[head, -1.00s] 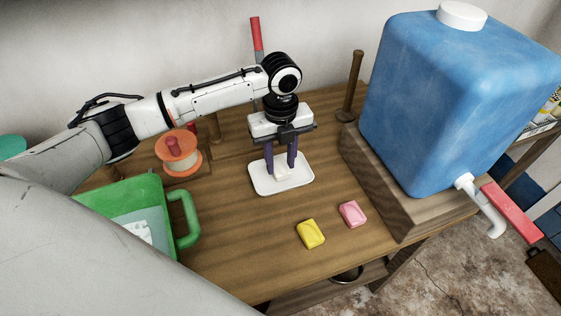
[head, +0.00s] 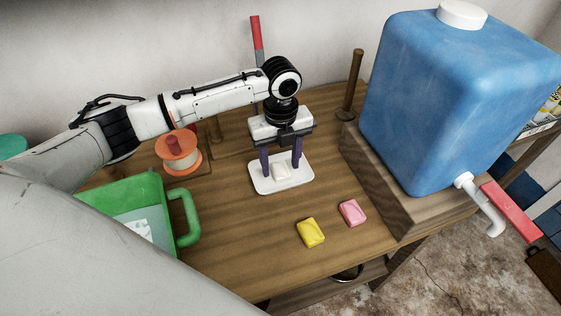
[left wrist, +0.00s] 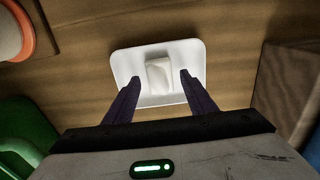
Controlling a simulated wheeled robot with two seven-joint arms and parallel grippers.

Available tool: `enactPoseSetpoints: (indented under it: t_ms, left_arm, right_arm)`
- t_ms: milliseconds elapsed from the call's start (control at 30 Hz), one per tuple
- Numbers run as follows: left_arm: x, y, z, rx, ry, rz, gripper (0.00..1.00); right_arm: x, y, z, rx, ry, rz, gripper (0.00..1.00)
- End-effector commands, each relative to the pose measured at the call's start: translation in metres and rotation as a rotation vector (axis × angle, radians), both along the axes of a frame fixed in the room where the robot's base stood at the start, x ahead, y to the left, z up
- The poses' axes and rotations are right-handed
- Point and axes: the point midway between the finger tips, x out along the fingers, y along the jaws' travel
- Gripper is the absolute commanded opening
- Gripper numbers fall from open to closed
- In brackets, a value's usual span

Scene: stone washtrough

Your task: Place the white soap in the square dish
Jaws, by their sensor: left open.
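The white soap (head: 281,172) lies in the white square dish (head: 266,186) on the wooden bench. In the left wrist view the soap (left wrist: 160,74) sits near the middle of the dish (left wrist: 127,63), inside its rim. My left gripper (head: 281,169) is above the dish with its dark fingers spread, one on each side of the soap. In the left wrist view, the fingers (left wrist: 160,78) show gaps to the soap on both sides. My right gripper is not in view.
A yellow soap (head: 311,233) and a pink soap (head: 352,213) lie in front of the dish. A green container (head: 182,217) and an orange-ended spool (head: 179,153) stand left. A blue tank (head: 450,100) on a wooden block stands right.

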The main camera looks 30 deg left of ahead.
Motion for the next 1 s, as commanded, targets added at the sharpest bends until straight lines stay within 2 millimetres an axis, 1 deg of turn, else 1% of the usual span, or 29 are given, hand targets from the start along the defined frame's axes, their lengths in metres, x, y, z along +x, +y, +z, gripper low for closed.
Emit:
enactPoseSetpoints:
  t_ms: [167, 200, 400, 533, 700, 1000]
  left_arm:
    - [0.001, 0.0, 0.027, -0.001, -0.004, 0.0, 0.51]
    - [0.002, 0.0, 0.037, -0.001, -0.006, -0.001, 0.51]
    - [0.001, 0.0, 0.08, 0.0, -0.005, 0.001, 0.51]
    - [0.001, 0.0, 0.102, -0.001, -0.004, 0.0, 0.51]
    - [0.0, 0.0, 0.117, -0.001, -0.001, -0.001, 0.51]
    - [0.0, 0.0, 0.12, -0.001, -0.001, 0.0, 0.51]
  right_arm:
    - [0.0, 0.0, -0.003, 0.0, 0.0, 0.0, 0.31]
    - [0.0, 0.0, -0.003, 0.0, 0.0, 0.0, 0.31]
    - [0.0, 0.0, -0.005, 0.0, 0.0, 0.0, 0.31]
    - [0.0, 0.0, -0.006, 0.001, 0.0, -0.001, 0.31]
    - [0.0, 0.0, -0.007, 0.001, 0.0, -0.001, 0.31]
    - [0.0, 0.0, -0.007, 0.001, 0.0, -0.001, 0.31]
